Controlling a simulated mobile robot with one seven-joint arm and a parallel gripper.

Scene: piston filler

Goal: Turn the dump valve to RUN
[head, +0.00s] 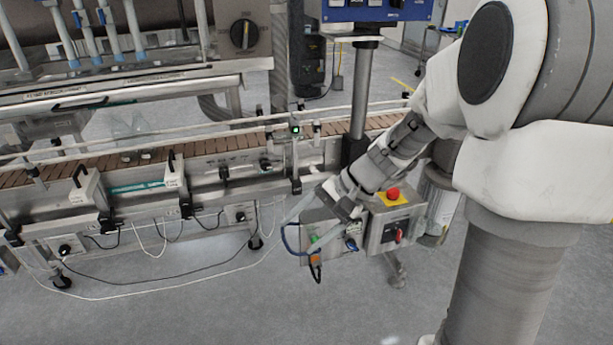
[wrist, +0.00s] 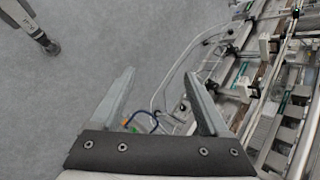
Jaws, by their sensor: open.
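My gripper (head: 318,220) is well below and to the right of this knob, in front of the conveyor side, near a small control box. In the wrist view my gripper (wrist: 158,85) shows two spread fingers with nothing between them except the background. The knob does not show in the wrist view.
A control box (head: 390,228) with a red button on yellow and a red switch is close to my gripper. The conveyor (head: 120,155) with guide rails crosses the left and middle. A post (head: 361,90) carries a blue panel. Cables lie on open floor (head: 180,315).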

